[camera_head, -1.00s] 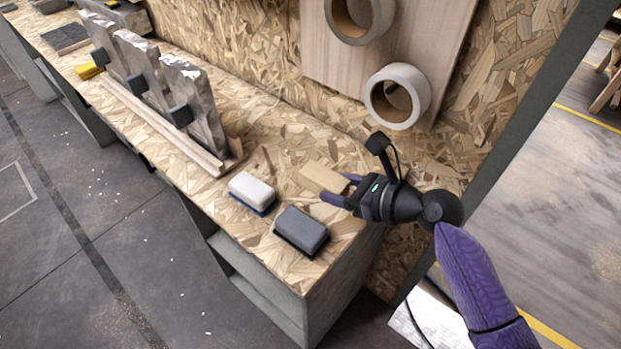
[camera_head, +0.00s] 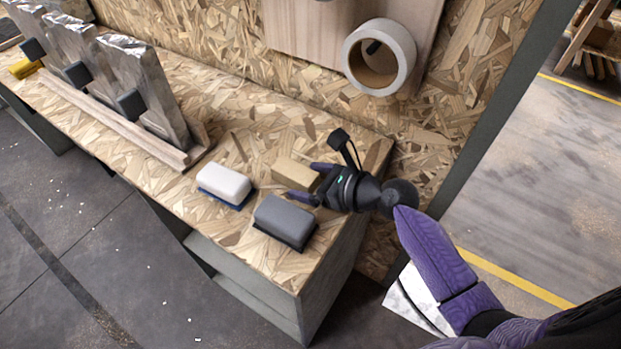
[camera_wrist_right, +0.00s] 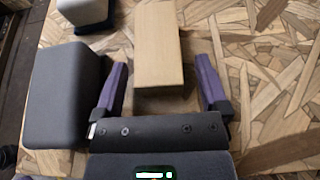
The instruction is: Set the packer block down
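The packer block, a tan wooden block (camera_head: 295,172), lies on the chipboard bench top. It also shows in the right wrist view (camera_wrist_right: 158,45), its near end between the fingertips with a gap on each side. My right gripper (camera_head: 312,182) is open, its purple fingers reaching in from the right, low over the bench; it also shows in the right wrist view (camera_wrist_right: 161,65). My left gripper is in neither view.
A grey block (camera_head: 285,222) with a dark base is close beside the right gripper. A white block (camera_head: 224,185) with a blue base is left of it. Foil-like upright panels (camera_head: 150,85) stand in a wooden rail. A white ring (camera_head: 378,58) is on the wall board.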

